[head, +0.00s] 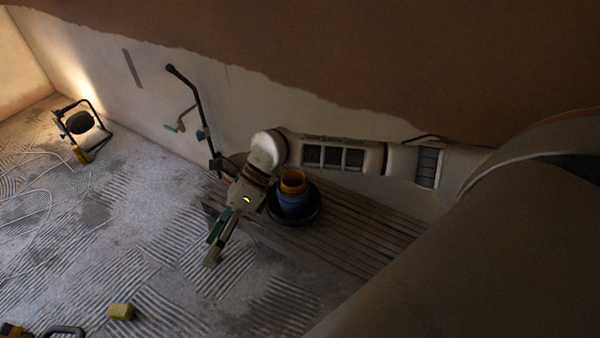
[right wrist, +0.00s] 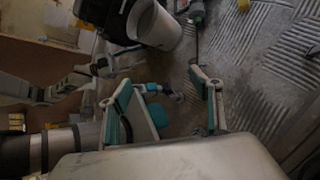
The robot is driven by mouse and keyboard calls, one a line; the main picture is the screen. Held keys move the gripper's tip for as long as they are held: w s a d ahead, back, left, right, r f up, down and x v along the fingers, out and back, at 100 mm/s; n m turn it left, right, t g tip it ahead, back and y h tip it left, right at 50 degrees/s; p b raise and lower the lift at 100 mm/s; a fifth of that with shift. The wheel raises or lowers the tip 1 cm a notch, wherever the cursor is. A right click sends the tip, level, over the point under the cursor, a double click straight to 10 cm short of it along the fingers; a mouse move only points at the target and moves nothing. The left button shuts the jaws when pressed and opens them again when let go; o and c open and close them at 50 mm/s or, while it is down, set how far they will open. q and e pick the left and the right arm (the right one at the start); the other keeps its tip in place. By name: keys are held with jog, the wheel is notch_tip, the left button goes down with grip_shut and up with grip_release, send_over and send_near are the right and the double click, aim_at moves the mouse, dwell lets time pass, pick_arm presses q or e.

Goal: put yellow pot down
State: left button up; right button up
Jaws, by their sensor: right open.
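The yellow pot (head: 293,181) shows in the head view, upright on or nested in a blue pot (head: 295,206). Which of the two I cannot tell. The blue pot stands in a dark round dish (head: 314,214) on a slatted wooden platform (head: 345,238). My right gripper (head: 214,246) is left of the pots, apart from them, pointing down and left. Its teal-padded fingers (right wrist: 163,88) are spread in the right wrist view, with nothing held between them. The right arm passes just behind the pots. I do not see my left gripper.
A work lamp (head: 80,125) and loose cables (head: 35,190) are at the left. A yellow block (head: 121,312) lies on the ridged floor near the front. A dark pole (head: 190,95) leans at the wall. The right wrist view shows a white bucket (right wrist: 155,25). Floor left of the gripper is mostly clear.

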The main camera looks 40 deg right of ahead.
jog(key=s+a+r+m+t+y, duration=0.3)
jog(key=a+r+m+y, duration=0.4)
jog(key=a, duration=0.3)
jog(key=w+d+m+t, duration=0.35)
jog(key=m+t, duration=0.65)
jog(key=m, duration=0.4)
jog(key=s+d+f+m+t+h, duration=0.2)
jog(key=d+f+m+t+h, duration=0.2)
jog(key=d+f+m+h, duration=0.8)
jog(key=s+d+f+m+g+h, duration=0.1)
jog(key=s+d+f+m+g, duration=0.1)
jog(key=s+d+f+m, duration=0.2)
jog(key=s+d+f+m+g+h, duration=0.2)
jog(key=s+d+f+m, duration=0.2)
jog(key=s+f, duration=0.3)
jog(key=shift+s+f+m+g, duration=0.2)
jog(key=shift+s+m+g, duration=0.1)
jog(key=shift+s+m, duration=0.45)
